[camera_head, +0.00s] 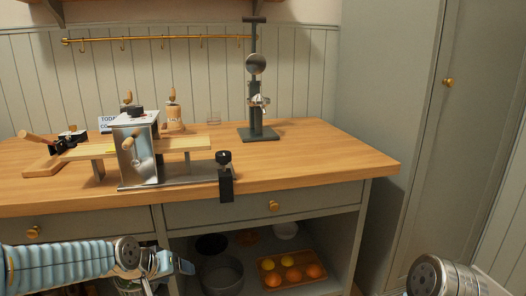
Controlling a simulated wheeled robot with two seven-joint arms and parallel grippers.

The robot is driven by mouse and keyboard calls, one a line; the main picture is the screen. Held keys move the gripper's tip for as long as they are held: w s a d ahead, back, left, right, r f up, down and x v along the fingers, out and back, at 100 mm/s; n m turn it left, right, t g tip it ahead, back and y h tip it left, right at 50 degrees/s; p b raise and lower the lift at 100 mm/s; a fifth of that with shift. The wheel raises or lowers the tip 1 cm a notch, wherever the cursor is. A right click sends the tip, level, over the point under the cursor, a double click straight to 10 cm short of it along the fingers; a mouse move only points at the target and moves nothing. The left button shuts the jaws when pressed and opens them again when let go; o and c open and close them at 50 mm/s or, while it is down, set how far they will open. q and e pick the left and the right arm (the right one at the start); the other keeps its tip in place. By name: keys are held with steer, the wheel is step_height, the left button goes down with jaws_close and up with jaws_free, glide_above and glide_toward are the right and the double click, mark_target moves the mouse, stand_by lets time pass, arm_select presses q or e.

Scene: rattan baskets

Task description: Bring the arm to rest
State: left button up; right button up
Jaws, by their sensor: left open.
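My left arm comes in from the lower left with a ribbed light-blue sleeve. My left gripper (172,264) is at its end, in front of the counter's lower part. It is open, and I see nothing between its fingers. Part of it is cut off by the bottom edge of the picture. Part of my right arm (440,278) shows at the lower right; its gripper is out of the picture.
The wooden counter (310,160) carries a metal clamped machine (137,155), wooden-handled tools and a tall dark press (256,100). Below, an open shelf holds a tray of fruit (268,264) and a grey pot (222,275). A tall cabinet (400,100) stands right.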

arm_select(q)
steer(key=s+d+f+g, duration=0.1)
steer(key=s+d+f, duration=0.15)
steer(key=f, duration=0.45)
steer(key=s+d+f+g, duration=0.1)
steer(key=s+d+f, duration=0.15)
steer(key=f, duration=0.55)
steer(key=s+d+f+g, duration=0.2)
steer(key=s+f, duration=0.6)
steer(key=s, duration=0.1)
steer(key=s+d+f+g, duration=0.2)
steer(key=s+d+f, duration=0.1)
steer(key=s+f, duration=0.6)
steer(key=shift+s+d+f+h+p, duration=0.15)
steer(key=shift+d+f+h+p, duration=0.05)
steer(key=shift+d+h+p, duration=0.2)
steer(key=shift+a, duration=0.1)
